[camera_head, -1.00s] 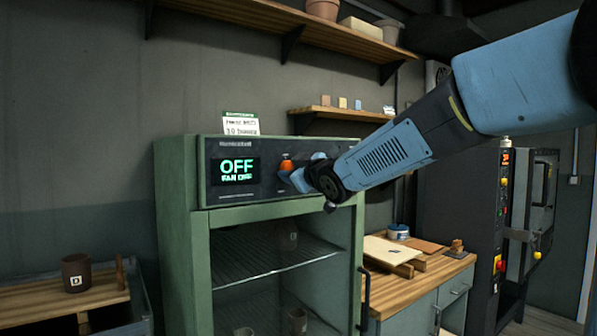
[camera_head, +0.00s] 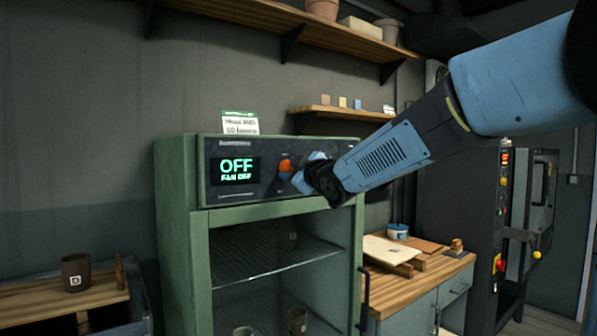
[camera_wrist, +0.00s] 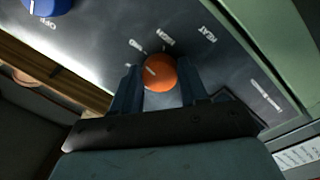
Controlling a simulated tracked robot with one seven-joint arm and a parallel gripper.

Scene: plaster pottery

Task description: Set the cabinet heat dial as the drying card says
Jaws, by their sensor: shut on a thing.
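The green drying cabinet (camera_head: 178,210) stands in the middle of the head view. Its dark panel has a display (camera_head: 235,169) reading OFF and FAN OFF. The orange heat dial (camera_wrist: 160,72) sits between the fingers of my gripper (camera_wrist: 160,88) in the wrist view, with HEAT, HIGH and another mark around it. My gripper is shut on it. In the head view the orange dial (camera_head: 285,166) shows just left of my gripper (camera_head: 295,180). The drying card (camera_head: 240,122) stands on the cabinet top; its writing is too small to read surely.
A blue dial (camera_wrist: 45,5) marked OFF is at the wrist view's upper left. Inside the cabinet are wire racks with cups (camera_head: 297,319). A wooden bench (camera_head: 440,268) stands at right, and a small shelf (camera_head: 345,114) is above. A cup marked D (camera_head: 76,272) stands at left.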

